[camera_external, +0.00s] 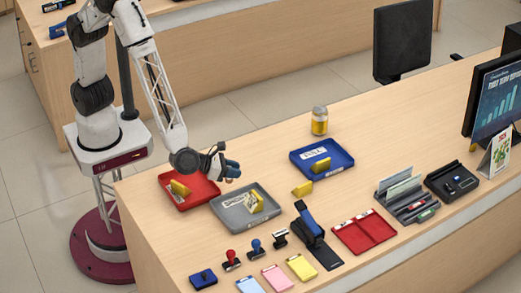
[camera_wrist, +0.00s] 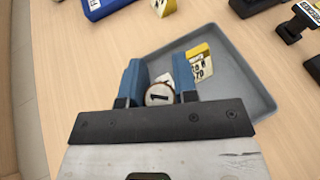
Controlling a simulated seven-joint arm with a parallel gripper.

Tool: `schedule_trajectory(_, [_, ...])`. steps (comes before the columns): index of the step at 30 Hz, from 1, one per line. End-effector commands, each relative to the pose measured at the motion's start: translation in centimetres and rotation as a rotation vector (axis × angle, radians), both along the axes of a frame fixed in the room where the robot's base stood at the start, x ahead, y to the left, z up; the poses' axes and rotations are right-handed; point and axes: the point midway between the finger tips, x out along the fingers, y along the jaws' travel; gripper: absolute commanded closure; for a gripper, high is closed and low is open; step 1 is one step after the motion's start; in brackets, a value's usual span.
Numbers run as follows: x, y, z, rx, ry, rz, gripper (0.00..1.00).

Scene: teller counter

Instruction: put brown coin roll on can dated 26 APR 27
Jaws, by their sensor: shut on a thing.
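My gripper (camera_external: 231,172) is shut on a short coin roll (camera_wrist: 158,95). In the wrist view the roll sits between my blue fingertips, showing a pale round end marked 1 with a brownish rim. The gripper is above the back edge of the grey tray (camera_external: 222,213); the tray also shows in the wrist view (camera_wrist: 235,65). A yellow can (camera_external: 319,121) with a pale top stands upright on the counter behind the blue tray, apart from my gripper. Its date is too small to read. It is not in the wrist view.
The grey tray holds a yellow labelled piece (camera_wrist: 198,62). A red tray (camera_external: 207,199) is left of it and a blue tray (camera_external: 336,171) right, each with a yellow piece. Another yellow piece (camera_external: 302,188) lies between trays. Stamps and pads crowd the front. Counter around the can is clear.

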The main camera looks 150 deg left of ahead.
Motion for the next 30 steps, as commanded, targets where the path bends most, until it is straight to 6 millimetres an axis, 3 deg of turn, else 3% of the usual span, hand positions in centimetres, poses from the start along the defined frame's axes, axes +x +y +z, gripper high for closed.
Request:
schedule_trajectory(3, [-1.1, 3.1, 0.6, 0.0, -0.002, 0.045, 1.0])
schedule_trajectory(17, [-6.2, 13.9, 2.5, 0.0, -0.002, 0.208, 1.0])
schedule_trajectory(30, [-12.7, 23.4, 4.3, -0.001, -0.002, 0.363, 1.0])
